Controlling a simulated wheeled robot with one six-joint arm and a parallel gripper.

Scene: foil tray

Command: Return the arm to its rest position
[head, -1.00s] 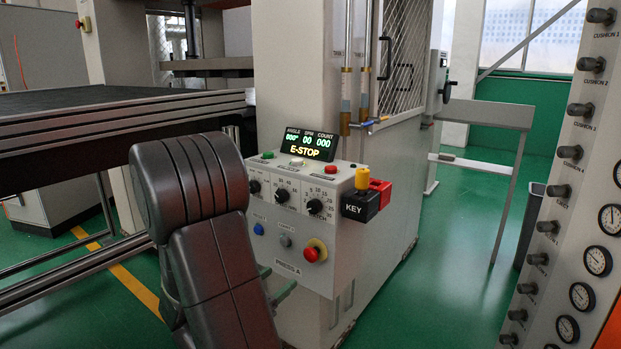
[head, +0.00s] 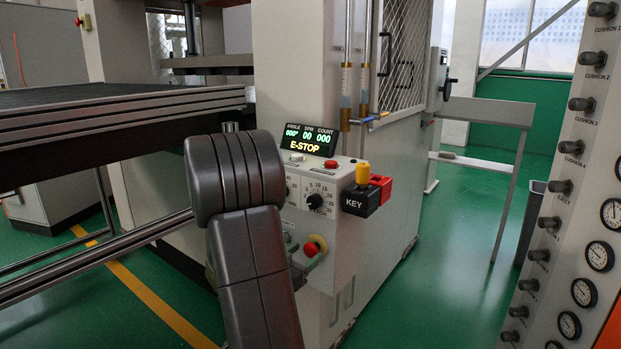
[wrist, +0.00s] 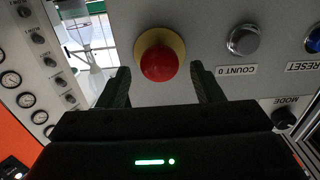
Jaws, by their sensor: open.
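My arm shows as a dark grey limb in the head view, in front of the press control panel (head: 345,185). My gripper (wrist: 160,82) is open in the wrist view, with its two dark fingers apart and nothing between them. Beyond the fingers is a red mushroom button (wrist: 158,64) on a yellow ring. The same red button (head: 310,249) shows low on the panel in the head view, just right of my arm. Whether a fingertip touches the panel cannot be told. The display (head: 312,139) reads E-STOP.
A key box (head: 360,203) with a yellow knob sticks out at the panel's right side. The press bed (head: 120,118) spans the left. A gauge panel (head: 580,200) stands at the far right. Green floor (head: 455,230) lies open between.

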